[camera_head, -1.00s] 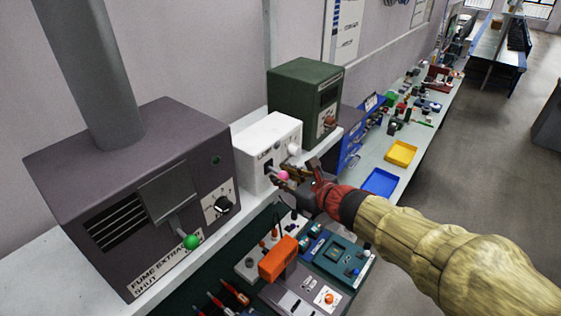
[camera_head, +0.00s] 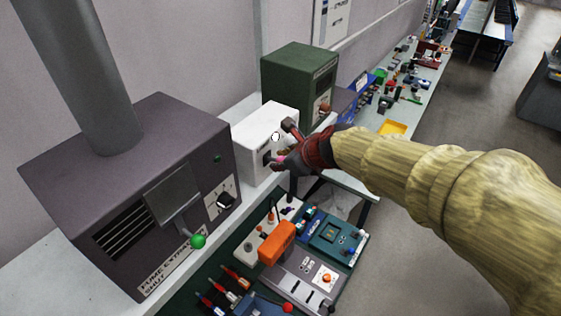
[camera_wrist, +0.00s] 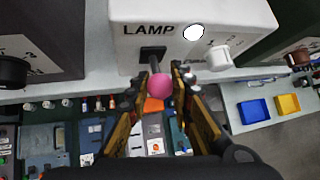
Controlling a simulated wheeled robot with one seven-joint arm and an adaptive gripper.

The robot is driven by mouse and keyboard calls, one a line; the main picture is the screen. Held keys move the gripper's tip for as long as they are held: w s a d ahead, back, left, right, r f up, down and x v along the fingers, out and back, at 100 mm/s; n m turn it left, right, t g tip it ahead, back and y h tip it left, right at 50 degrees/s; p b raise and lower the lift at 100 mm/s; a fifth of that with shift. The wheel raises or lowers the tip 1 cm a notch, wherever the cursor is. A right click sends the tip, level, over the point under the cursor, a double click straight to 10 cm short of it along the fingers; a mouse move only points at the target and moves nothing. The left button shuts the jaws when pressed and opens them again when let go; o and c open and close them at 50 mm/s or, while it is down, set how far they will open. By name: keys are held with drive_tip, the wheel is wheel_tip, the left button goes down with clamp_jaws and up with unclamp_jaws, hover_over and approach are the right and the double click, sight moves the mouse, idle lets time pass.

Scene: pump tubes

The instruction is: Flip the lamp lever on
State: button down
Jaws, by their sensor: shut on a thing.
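The white lamp box (camera_head: 258,140) stands on the shelf between the dark fume extractor and the green box. It also shows in the wrist view, with the label LAMP (camera_wrist: 147,31) on its front. Its round indicator (camera_wrist: 193,33) looks bright white. The lever comes out of a dark slot below the label and ends in a pink knob (camera_wrist: 159,86). My gripper (camera_wrist: 160,80) is shut on the lever's pink knob, one finger on each side. In the head view my gripper (camera_head: 282,148) partly hides the box front and most of the knob.
The fume extractor (camera_head: 130,190) with a green-knobbed lever (camera_head: 198,241) stands close on the left. The green box (camera_head: 298,82) is just beyond the lamp box. A white dial (camera_wrist: 219,57) sits beside the lever. Panels with an orange block (camera_head: 277,243) lie below.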

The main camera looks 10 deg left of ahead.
drive_tip(key=shift+w+a+r+g+h, duration=0.2)
drive_tip(key=shift+r+g+h, duration=0.35)
drive_tip(key=shift+h, duration=0.45)
drive_tip(key=shift+r+n, duration=0.15)
drive_tip(key=shift+n, duration=0.15)
drive_tip(key=c, duration=1.6)
unclamp_jaws()
drive_tip(key=shift+a, duration=0.1)
drive_tip(key=shift+o, duration=0.2)
drive_tip(key=v, duration=1.2)
drive_tip(key=shift+s+a, duration=0.1)
drive_tip(key=shift+a, duration=0.05)
